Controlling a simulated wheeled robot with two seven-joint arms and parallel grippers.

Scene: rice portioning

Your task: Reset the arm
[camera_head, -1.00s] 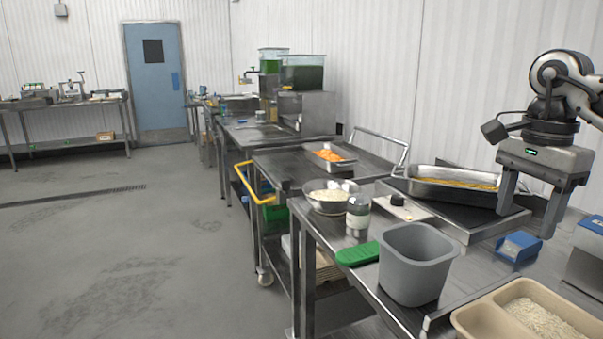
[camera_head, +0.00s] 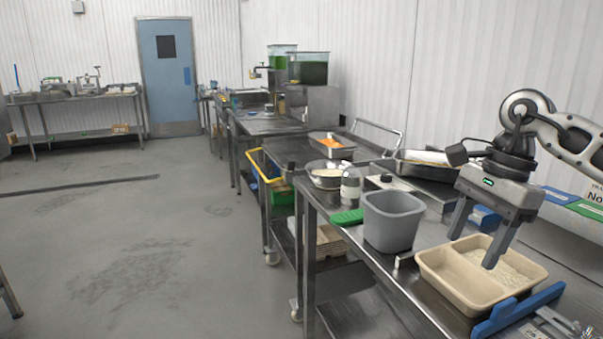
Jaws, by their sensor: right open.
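My right gripper (camera_head: 470,250) comes in from the right and points down. Its two fingers are wide apart and nothing shows between them. In the picture it overlaps the far and right part of a beige two-part tray (camera_head: 440,286) with rice (camera_head: 505,268) in it. One fingertip shows in front of the rice; whether it touches I cannot tell. My left gripper is not in view.
A metal bowl (camera_head: 326,176) and a jar (camera_head: 350,187) stand behind. A blue-edged item (camera_head: 518,311) lies at the front right. The floor at left is clear.

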